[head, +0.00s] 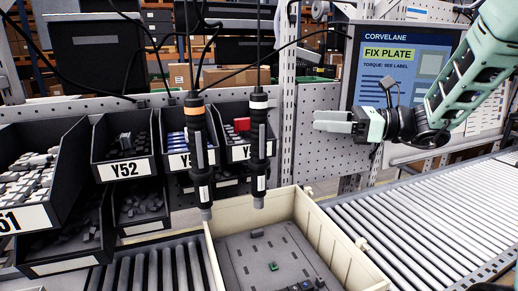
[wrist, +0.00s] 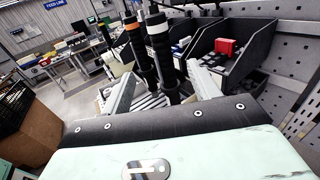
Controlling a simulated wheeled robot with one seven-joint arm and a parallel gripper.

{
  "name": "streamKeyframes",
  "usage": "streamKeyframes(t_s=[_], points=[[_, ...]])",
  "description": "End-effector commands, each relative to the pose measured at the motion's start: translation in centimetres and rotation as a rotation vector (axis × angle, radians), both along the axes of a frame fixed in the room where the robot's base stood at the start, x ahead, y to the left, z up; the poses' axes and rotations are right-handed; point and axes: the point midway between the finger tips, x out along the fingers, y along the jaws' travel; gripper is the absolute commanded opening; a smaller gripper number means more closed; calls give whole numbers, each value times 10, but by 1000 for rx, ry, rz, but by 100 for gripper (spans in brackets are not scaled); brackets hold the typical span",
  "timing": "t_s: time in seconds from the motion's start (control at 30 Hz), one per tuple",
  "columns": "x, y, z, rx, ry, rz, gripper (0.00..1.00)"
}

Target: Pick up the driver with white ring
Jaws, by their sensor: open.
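The driver with the white ring (head: 258,135) hangs upright from a cable, tip down, above the crate. The driver with the orange ring (head: 196,135) hangs to its left. My gripper (head: 318,121) is right of the white-ring driver in the head view, apart from it, with its fingers pointing left. In the wrist view my gripper (wrist: 161,70) is open and empty. There the white-ring driver (wrist: 161,50) appears between the two fingers but beyond them, and the orange-ring driver (wrist: 138,45) shows just left of it. The lower ends of both drivers are partly hidden there.
A cream crate (head: 345,255) with a grey plate stands on the roller conveyor (head: 430,225) below. Black parts bins (head: 122,150) stand behind and left of the drivers. A perforated panel (head: 320,155) and a blue screen (head: 400,65) are behind my gripper.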

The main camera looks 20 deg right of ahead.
Motion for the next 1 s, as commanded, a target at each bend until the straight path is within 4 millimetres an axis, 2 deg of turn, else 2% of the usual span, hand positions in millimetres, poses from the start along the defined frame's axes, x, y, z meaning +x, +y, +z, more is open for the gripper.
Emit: streamKeyframes(t_s=[0.13, 0.53, 0.87, 1.0], points=[[12, 12, 6, 17, 0, -12, 61], [57, 81, 6, 13, 1, -9, 61], [71, 103, 7, 12, -1, -10, 61], [81, 120, 12, 13, 1, -8, 61]])
